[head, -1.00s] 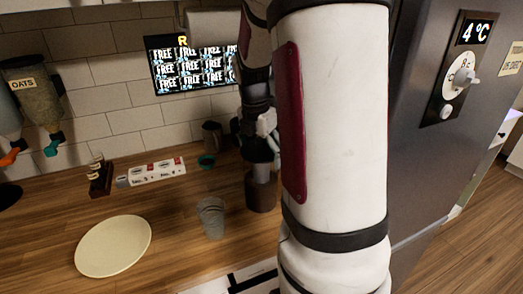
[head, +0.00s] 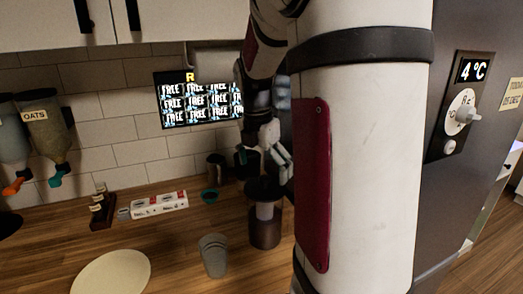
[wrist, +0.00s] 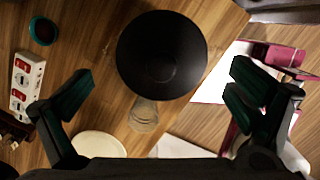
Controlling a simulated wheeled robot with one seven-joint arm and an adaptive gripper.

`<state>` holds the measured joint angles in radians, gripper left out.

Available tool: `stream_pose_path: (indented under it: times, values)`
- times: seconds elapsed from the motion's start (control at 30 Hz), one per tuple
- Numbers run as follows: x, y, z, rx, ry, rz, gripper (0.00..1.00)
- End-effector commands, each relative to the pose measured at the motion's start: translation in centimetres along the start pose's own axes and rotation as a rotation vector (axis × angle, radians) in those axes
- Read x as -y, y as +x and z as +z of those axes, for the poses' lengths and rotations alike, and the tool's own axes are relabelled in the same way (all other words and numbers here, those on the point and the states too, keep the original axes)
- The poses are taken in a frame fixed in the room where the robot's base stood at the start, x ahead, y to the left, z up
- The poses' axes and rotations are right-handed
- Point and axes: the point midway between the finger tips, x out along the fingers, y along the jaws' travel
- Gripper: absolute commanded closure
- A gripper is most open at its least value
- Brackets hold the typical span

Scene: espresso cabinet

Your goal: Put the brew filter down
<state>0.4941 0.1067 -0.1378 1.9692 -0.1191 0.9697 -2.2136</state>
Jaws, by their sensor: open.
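The brew filter (head: 264,190) looks like a black, wide-rimmed piece with a paler lower part. It appears to sit upright on or in a dark brown, see-through vessel (head: 265,232) on the wooden counter; the exact seating is hard to see. In the wrist view the filter's round black top (wrist: 162,55) lies between and beyond the fingers, apart from both. My gripper (head: 264,160) is open and empty above it, partly hidden by my arm. Its spread fingers also show in the wrist view (wrist: 165,88).
A ribbed grey cup (head: 213,256) stands in front left of the vessel, and a cream plate (head: 110,274) lies farther left. A grey fridge (head: 455,190) is at right.

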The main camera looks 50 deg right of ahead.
Motion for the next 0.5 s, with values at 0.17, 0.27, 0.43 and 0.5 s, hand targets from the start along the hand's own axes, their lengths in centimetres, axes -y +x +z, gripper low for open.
stream_pose_path:
  times: [0.17, 0.27, 0.43, 0.5]
  values:
    - [-0.1, -3.7, 0.1, 0.003, 0.000, 0.003, 0.00]
    - [-0.1, -5.1, 0.1, 0.002, 0.000, 0.002, 0.00]
    - [0.0, -6.5, 0.0, 0.001, 0.003, 0.001, 0.00]
    - [0.0, -6.8, -0.5, 0.001, 0.022, 0.008, 0.00]
